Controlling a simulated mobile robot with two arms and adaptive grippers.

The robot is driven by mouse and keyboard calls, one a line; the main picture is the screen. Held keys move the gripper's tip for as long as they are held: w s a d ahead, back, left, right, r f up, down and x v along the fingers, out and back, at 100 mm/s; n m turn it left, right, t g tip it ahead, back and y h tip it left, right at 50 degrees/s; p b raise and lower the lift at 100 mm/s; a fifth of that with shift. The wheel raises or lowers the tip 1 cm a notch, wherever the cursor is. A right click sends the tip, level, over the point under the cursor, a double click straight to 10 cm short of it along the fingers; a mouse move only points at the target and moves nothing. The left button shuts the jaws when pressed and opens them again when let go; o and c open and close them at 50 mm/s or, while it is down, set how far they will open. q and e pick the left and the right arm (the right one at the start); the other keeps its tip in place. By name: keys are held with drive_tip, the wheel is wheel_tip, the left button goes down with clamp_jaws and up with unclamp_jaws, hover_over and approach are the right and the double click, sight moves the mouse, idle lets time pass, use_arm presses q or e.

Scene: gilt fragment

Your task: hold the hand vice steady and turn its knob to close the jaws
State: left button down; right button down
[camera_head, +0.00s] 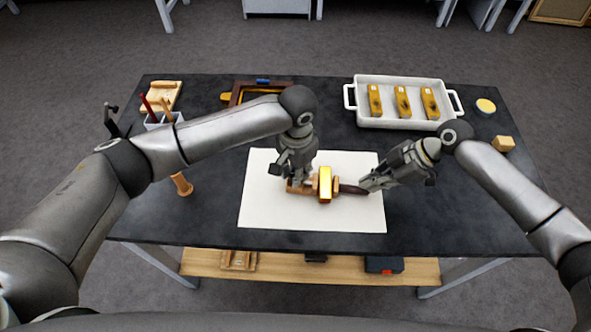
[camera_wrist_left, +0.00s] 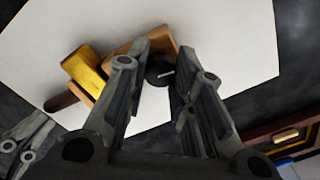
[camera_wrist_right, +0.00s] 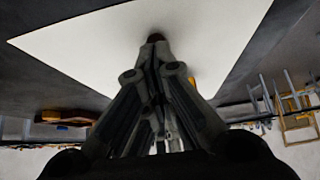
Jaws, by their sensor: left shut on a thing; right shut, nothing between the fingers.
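The hand vice lies across the white sheet, with a wooden body (camera_head: 301,187) and a dark handle (camera_head: 353,189) pointing right. A gilt block (camera_head: 325,184) sits across its middle and also shows in the left wrist view (camera_wrist_left: 86,73). My left gripper (camera_head: 297,182) reaches down at the vice's left end. In the left wrist view, its fingers (camera_wrist_left: 163,52) are shut on the dark round knob (camera_wrist_left: 160,72), which bears a pale line. My right gripper (camera_head: 366,186) is shut and empty at the handle's right end; contact is unclear. The right wrist view hides the vice behind the fingers.
The white sheet (camera_head: 262,213) lies on the dark table (camera_head: 200,222). A white tray (camera_head: 398,122) with several gilt-topped pieces stands at the back right. A wooden frame (camera_head: 238,95) is behind my left arm.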

use_arm(q)
drive_tip(key=m, duration=0.6)
drive_tip(key=shift+d+m, duration=0.1)
drive_tip(key=shift+m, duration=0.3)
drive_tip(key=m, duration=0.6)
use_arm(e)
drive_tip(key=shift+a, duration=0.1)
use_arm(q)
drive_tip(key=m, duration=0.6)
drive_tip(key=shift+m, duration=0.3)
drive_tip(key=m, duration=0.6)
drive_tip(key=shift+d, duration=0.1)
drive_tip(key=shift+m, duration=0.3)
use_arm(e)
drive_tip(key=shift+a, duration=0.1)
use_arm(q)
drive_tip(key=c, duration=1.4)
unclamp_jaws()
drive_tip(key=shift+o, duration=1.1)
